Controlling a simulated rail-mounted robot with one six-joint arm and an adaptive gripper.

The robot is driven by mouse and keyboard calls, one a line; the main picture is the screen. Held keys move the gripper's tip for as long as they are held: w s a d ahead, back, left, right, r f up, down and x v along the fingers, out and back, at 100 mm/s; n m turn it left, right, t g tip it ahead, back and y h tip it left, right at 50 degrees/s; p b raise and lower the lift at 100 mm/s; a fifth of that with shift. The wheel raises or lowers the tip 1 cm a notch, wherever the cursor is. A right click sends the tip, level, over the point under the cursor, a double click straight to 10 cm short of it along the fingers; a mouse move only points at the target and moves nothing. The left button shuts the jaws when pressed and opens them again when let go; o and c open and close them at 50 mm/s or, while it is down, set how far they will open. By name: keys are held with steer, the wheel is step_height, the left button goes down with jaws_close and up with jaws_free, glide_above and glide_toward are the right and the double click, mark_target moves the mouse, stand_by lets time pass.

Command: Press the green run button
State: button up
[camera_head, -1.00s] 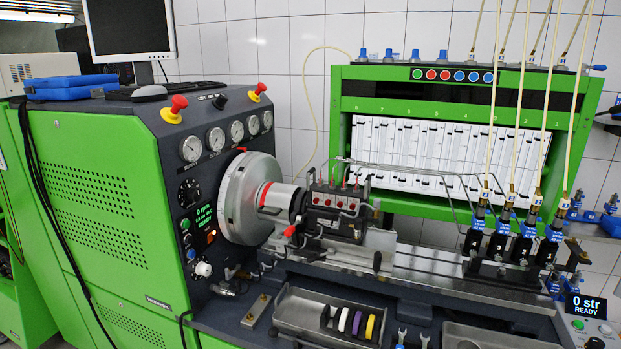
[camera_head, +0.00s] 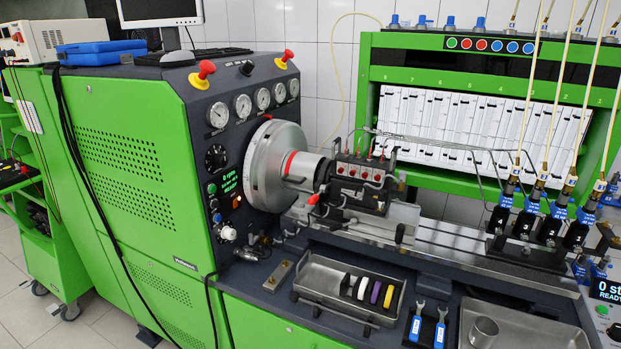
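Labels are too small to read, so I cannot tell which green button is the run button. One small round green button (camera_head: 211,188) sits on the dark front panel of the green bench, left of the green-lit display (camera_head: 229,181). Another green button (camera_head: 602,310) is at the far right edge, below a black display (camera_head: 605,290) that reads "0 st" and "READY", cut off by the frame. A green round dot (camera_head: 451,43) is also in the row on the upper green frame. My gripper is not in view.
The large chuck disc (camera_head: 277,165) and pump (camera_head: 357,185) stand right of the panel. Two red knobs on yellow bases (camera_head: 202,73) rise above the gauges. A metal tray (camera_head: 325,270) with coloured rings lies in front. Open floor shows at lower left.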

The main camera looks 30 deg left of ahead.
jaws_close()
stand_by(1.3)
